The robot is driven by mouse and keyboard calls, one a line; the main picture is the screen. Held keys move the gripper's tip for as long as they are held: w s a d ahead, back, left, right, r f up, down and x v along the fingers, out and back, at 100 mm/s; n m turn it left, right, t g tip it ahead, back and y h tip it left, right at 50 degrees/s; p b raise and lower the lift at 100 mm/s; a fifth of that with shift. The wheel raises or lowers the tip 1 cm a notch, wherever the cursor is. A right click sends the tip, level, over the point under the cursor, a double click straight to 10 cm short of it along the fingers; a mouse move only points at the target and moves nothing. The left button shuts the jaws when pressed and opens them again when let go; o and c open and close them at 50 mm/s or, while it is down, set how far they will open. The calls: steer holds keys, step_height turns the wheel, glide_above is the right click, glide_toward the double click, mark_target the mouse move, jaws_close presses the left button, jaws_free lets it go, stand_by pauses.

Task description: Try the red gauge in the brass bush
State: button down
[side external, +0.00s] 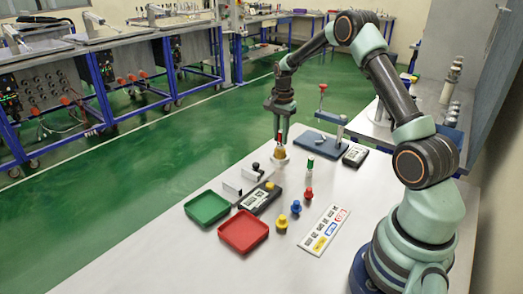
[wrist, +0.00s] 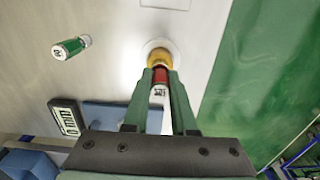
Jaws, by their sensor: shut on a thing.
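My gripper (side external: 280,138) points down over the brass bush (side external: 279,154), which stands on the grey table. In the wrist view its fingers (wrist: 160,80) are shut on the red gauge (wrist: 161,76), a small cylinder with a red band and a white lettered end. The gauge's far end meets the brass bush (wrist: 159,56), which sits on a pale round base. I cannot tell how far the gauge's tip is inside the bush.
A green gauge (side external: 310,165) stands nearby; it also shows in the wrist view (wrist: 70,47). A blue-based stand (side external: 318,144) and a display box (side external: 354,156) are close behind. Green (side external: 207,208) and red (side external: 243,232) trays, coloured knobs and a label card (side external: 325,230) lie in front.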

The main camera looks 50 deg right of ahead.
steer(key=shift+r, duration=0.3)
stand_by(0.9)
steer(key=shift+r, duration=2.5)
